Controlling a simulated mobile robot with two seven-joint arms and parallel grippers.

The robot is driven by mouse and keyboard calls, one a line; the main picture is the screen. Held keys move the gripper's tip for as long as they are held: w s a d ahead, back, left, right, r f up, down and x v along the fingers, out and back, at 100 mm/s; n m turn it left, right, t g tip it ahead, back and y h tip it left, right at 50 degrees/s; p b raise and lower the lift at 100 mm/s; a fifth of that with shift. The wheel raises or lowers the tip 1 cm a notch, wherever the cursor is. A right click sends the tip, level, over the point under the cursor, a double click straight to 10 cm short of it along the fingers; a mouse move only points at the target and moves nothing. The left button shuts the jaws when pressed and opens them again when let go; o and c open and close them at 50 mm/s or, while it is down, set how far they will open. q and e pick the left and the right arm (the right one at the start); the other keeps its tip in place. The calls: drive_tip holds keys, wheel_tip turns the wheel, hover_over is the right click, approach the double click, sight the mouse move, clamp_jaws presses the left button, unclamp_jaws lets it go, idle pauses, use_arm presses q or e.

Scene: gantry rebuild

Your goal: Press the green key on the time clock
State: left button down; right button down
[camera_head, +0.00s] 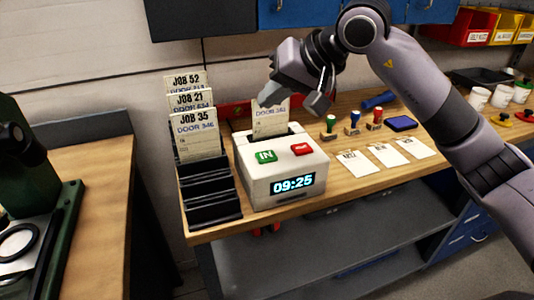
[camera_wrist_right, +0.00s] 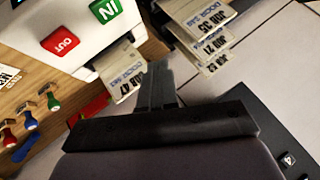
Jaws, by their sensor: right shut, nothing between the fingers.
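The white time clock (camera_head: 282,170) stands on the wooden bench, its display reading 09:25. Its green IN key (camera_head: 265,156) is on the left of the sloping top, beside the red OUT key (camera_head: 302,149). Both keys are uncovered; the green key also shows at the top of the right wrist view (camera_wrist_right: 106,10). A job card (camera_head: 270,119) stands upright in the slot behind the keys; the right wrist view shows it as JOB 47 (camera_wrist_right: 122,70). My right gripper (camera_head: 267,93) is shut and empty, above and behind the keys near the card's top. My left gripper is out of view.
A black rack (camera_head: 210,193) with several job cards (camera_head: 193,135) stands close left of the clock. Stamps (camera_head: 353,123), a blue ink pad (camera_head: 400,123) and white cards (camera_head: 388,155) lie to the right. Blue cabinets (camera_head: 290,12) hang behind my right arm.

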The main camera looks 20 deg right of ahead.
drive_tip(key=shift+f, duration=0.1)
drive_tip(key=b, duration=0.5)
hover_over(271, 156)
wheel_tip(271, 156, down, 7)
drive_tip(key=shift+f, duration=0.2)
drive_tip(key=shift+f+b, duration=0.6)
drive_tip(key=shift+f, duration=0.05)
idle(1.2)
drive_tip(key=shift+f+b, duration=0.4)
drive_tip(key=shift+b, duration=0.05)
drive_tip(key=shift+s+f+b, duration=0.1)
drive_tip(key=shift+f+b, duration=0.4)
drive_tip(key=shift+b, duration=0.05)
idle(0.5)
drive_tip(key=shift+r+p, duration=0.55)
drive_tip(key=shift+r, duration=0.3)
